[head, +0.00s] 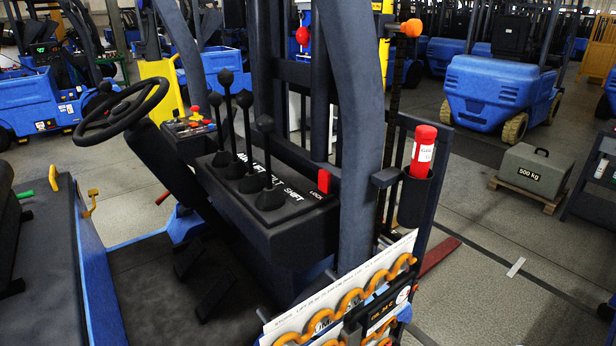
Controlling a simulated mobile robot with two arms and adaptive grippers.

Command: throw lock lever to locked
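The red lock lever (323,181) is a small block standing upright at the right end of the black lever console (290,222). A white LOCK label is printed beside its base. Several black-knobbed levers (266,160) stand to its left, with white lettering including SHIFT in front of them. Which setting the lock lever is in cannot be told from the picture. Neither of my grippers is in view, and nothing touches the lever.
A steering wheel (123,108) is at the left. A thick dark post (358,130) rises just right of the lever. A red cylinder (423,150) sits in a holder further right.

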